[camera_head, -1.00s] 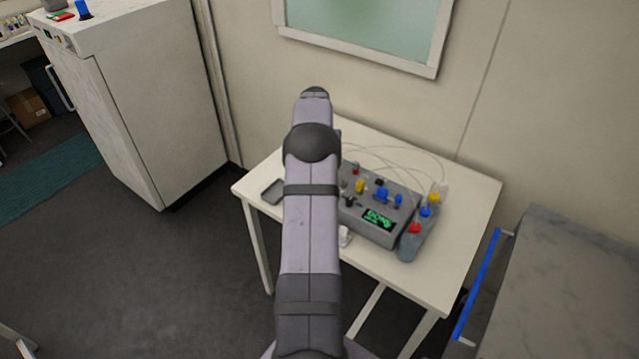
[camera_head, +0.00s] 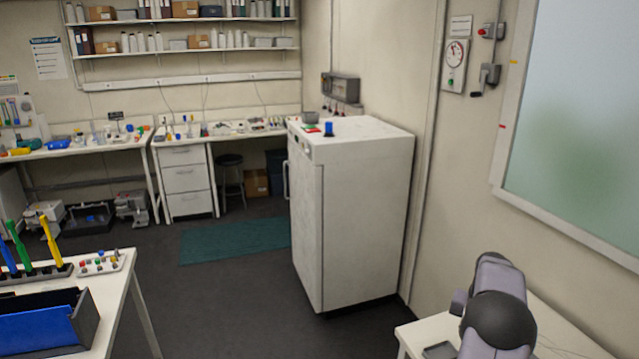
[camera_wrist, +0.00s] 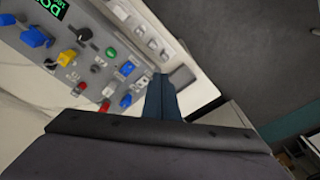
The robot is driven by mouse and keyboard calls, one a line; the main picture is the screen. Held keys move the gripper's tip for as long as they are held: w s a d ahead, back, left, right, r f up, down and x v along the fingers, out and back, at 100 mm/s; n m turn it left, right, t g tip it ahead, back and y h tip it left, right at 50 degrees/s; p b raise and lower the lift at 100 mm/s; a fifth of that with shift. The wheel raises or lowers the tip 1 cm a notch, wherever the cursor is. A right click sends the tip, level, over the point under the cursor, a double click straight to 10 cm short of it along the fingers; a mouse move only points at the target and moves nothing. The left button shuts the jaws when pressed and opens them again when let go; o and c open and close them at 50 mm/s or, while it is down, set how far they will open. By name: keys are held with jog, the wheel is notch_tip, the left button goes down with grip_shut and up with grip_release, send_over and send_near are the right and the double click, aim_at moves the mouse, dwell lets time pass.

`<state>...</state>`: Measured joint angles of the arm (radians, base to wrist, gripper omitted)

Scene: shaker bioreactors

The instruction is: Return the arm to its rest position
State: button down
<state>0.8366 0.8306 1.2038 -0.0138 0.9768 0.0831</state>
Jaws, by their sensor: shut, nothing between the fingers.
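My gripper (camera_wrist: 161,84) shows in the wrist view as two dark blue fingers pressed together, shut and empty. It points past the edge of a grey control box (camera_wrist: 98,58) with blue, yellow, red and black knobs and a green display. The fingers do not visibly hold anything, and I cannot tell their height above the white table (camera_wrist: 205,92). In the head view only part of my arm shows at the lower right, over the white table (camera_head: 425,331); the gripper itself is out of that view.
A dark flat tray (camera_wrist: 182,77) lies near the fingertips. In the head view, a white cabinet (camera_head: 365,210) stands beside the table, with open floor (camera_head: 220,300) to its left. A bench with a blue bin (camera_head: 38,332) is at lower left.

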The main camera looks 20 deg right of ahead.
jog(key=a+r+n, duration=0.3)
jog(key=a+n, duration=0.2)
jog(key=a, duration=2)
jog(key=s+a+f+n+g+y+b, duration=0.1)
jog(key=s+a+n, duration=0.2)
jog(key=s+a, duration=0.55)
jog(key=s+a+f+n+b, duration=0.1)
jog(key=s+a+f+n, duration=0.15)
jog(key=s+a, duration=0.55)
notch_tip(320, 180, down, 19)
jog(key=w+b, duration=0.1)
jog(key=b, duration=1.8)
jog(key=shift+a+r, duration=0.2)
jog(key=shift+a, duration=0.05)
